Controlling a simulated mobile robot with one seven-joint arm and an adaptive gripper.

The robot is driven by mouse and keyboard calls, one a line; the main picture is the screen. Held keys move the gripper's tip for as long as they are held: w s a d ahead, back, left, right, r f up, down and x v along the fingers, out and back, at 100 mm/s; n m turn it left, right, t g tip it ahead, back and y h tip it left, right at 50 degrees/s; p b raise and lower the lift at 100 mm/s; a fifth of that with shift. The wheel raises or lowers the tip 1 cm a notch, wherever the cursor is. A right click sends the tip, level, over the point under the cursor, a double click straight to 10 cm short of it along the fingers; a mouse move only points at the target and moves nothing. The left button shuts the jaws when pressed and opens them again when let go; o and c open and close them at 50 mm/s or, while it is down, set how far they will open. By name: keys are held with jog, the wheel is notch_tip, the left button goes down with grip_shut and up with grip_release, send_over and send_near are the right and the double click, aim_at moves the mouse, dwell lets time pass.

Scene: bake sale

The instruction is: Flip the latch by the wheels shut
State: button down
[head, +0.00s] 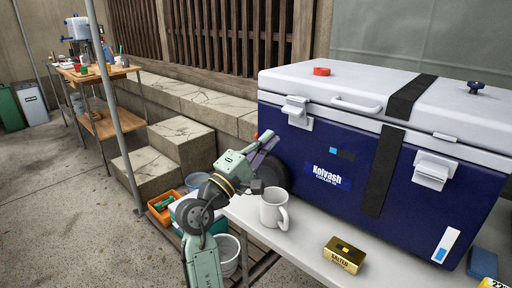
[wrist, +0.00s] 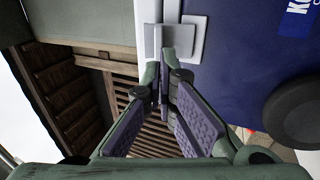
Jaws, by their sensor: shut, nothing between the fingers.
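A blue cooler (head: 318,152) with a white lid stands on a pale table. Its dark wheel (head: 272,172) is at the left end and also shows in the wrist view (wrist: 296,112). The white latch by the wheels (head: 296,110) is on the left of the front, at the lid seam; it also shows in the wrist view (wrist: 178,38). I cannot tell whether its flap is fully pressed flat. My gripper (head: 270,138) is shut and empty, just left of and below this latch. In the wrist view its fingertips (wrist: 164,72) point at the latch's edge, very close; contact is unclear.
A second white latch (head: 432,170) is on the right of the cooler front. A white mug (head: 273,210) stands close to my wrist, and a gold butter box (head: 344,254) lies in front of the cooler. An orange bin (head: 160,207) and stone steps (head: 172,145) are at left.

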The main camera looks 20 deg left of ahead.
aim_at(290, 114)
jog(key=p+x, duration=0.1)
jog(key=x, duration=0.6)
jog(key=shift+w+p, duration=0.2)
jog(key=shift+p, duration=0.15)
jog(key=shift+r, duration=0.1)
jog(key=r+p, duration=0.1)
jog(key=p, duration=0.2)
jog(key=shift+w+r+g, duration=0.1)
jog(key=shift+g, duration=0.3)
jog(key=p, duration=0.2)
jog(key=shift+w+d+r+g+y+p, duration=0.15)
jog(key=shift+r+g+y+p, duration=0.15)
jog(key=shift+r+g, duration=0.1)
jog(key=shift+w+d+r+p, duration=0.15)
jog(key=shift+w+r+p, duration=0.2)
jog(key=shift+w+p, duration=0.1)
jog(key=shift+f, duration=0.1)
